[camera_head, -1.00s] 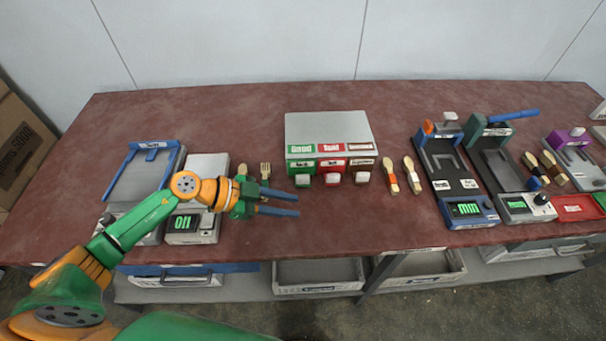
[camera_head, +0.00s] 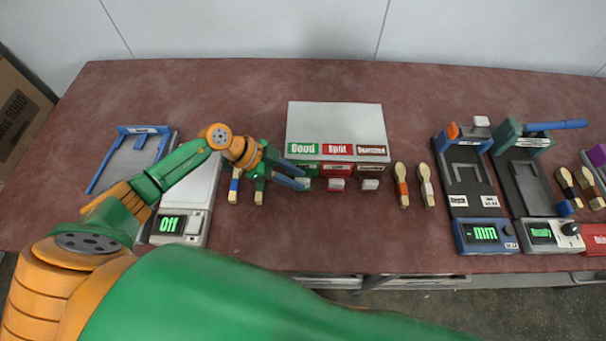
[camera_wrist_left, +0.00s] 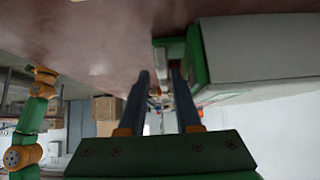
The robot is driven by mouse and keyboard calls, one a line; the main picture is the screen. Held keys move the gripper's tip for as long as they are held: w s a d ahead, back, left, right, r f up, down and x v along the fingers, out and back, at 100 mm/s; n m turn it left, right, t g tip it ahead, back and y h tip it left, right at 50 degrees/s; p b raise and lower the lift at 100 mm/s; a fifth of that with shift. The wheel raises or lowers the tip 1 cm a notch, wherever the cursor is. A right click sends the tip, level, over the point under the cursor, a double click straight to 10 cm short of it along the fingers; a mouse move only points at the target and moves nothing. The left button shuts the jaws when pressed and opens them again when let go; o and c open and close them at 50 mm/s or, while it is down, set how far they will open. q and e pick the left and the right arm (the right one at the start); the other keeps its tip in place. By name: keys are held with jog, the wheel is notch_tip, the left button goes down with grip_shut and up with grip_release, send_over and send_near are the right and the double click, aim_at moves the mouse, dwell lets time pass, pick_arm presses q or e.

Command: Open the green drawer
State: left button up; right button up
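The grey drawer box (camera_head: 335,122) stands on the table, with green, red and brown fronts side by side under labels. The green drawer (camera_head: 307,168) is at its left end, labelled "Good", and looks closed. Its pale knob (camera_head: 306,184) is partly hidden by my fingers. My left gripper (camera_head: 298,177) is open, its blue fingers pointing right at the knob. In the left wrist view the green drawer front (camera_wrist_left: 196,58) and its knob (camera_wrist_left: 160,43) lie just ahead of the spread fingers (camera_wrist_left: 160,80). I cannot tell whether they touch. My right gripper is out of view.
Two brushes (camera_head: 402,185) lie right of the box. Two wooden-handled utensils lie near my left wrist, by a scale (camera_head: 181,228) reading "Off". Two measuring devices (camera_head: 485,236) stand at the right. The table behind the box is clear.

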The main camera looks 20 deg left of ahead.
pick_arm(q)
jog(key=x, duration=0.2)
jog(key=shift+w+d+f, duration=0.2)
jog(key=shift+w+f, duration=0.05)
jog(key=shift+a, duration=0.1)
grip_shut()
dwell(1.1)
